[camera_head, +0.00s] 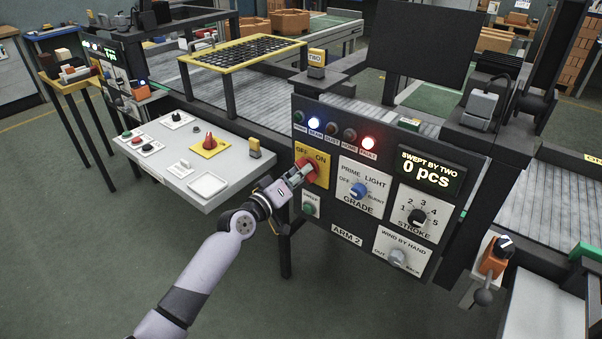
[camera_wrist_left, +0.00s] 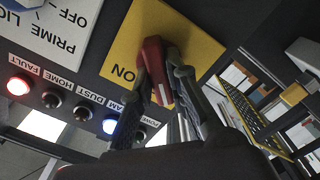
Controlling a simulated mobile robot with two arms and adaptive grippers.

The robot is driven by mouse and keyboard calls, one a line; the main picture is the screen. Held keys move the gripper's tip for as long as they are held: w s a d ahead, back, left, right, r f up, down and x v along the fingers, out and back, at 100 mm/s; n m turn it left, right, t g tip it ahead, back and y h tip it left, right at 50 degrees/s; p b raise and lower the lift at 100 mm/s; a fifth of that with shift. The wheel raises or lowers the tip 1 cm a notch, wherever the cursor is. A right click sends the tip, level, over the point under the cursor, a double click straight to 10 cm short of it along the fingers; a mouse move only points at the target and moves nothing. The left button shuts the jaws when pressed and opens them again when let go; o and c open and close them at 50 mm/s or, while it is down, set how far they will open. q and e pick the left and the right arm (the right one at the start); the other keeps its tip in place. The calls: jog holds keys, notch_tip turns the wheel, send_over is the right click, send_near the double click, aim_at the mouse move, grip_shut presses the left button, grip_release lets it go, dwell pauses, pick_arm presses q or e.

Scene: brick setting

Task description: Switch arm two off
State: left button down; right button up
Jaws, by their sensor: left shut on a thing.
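The arm 2 panel (camera_head: 345,236) stands upright at centre right. Its yellow switch plate (camera_head: 318,172), marked OFF and ON, carries a red rotary switch (camera_head: 307,165). My left gripper (camera_head: 301,173) is at that switch. In the left wrist view the gripper's two fingers (camera_wrist_left: 157,88) are shut on the red switch handle (camera_wrist_left: 153,58), one on each side. The word ON shows beside the handle on the yellow plate (camera_wrist_left: 128,42); OFF is not visible in this view. The fingers hide part of the handle. My right gripper is not in view.
Lamps above the switch include a lit blue-white BEAM lamp (camera_head: 314,123) and a lit red FAULT lamp (camera_head: 368,143). The GRADE knob (camera_head: 358,190) is just right of the switch, with a green button (camera_head: 309,209) below. A grey control desk (camera_head: 180,150) stands left.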

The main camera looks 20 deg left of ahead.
pick_arm(q)
jog(key=c, duration=1.6)
grip_release()
jog(key=shift+o, duration=0.2)
jog(key=shift+s, duration=0.1)
jog(key=v, duration=1.2)
